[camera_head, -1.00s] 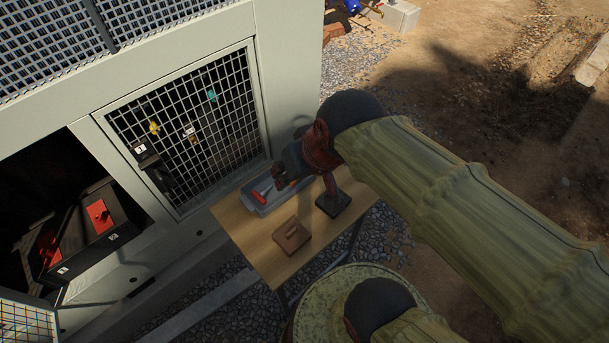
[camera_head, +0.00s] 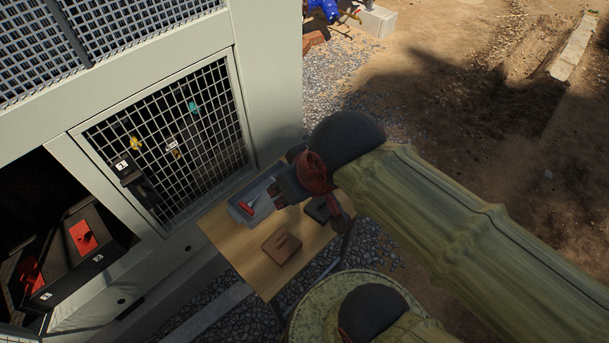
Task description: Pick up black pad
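The black pad (camera_head: 317,212) is a dark, flat block lying near the right edge of a small wooden table. My gripper (camera_head: 308,205) is above and in front of it in the head view and hides part of it. Its two fingers look spread, one to the left over the grey tray and one to the right beside the pad. I see nothing held between them. I cannot tell whether a finger touches the pad.
A brown pad (camera_head: 282,247) lies on the wooden table (camera_head: 232,244) left of the black pad. The chiller cabinet (camera_head: 268,95) stands close behind and left.

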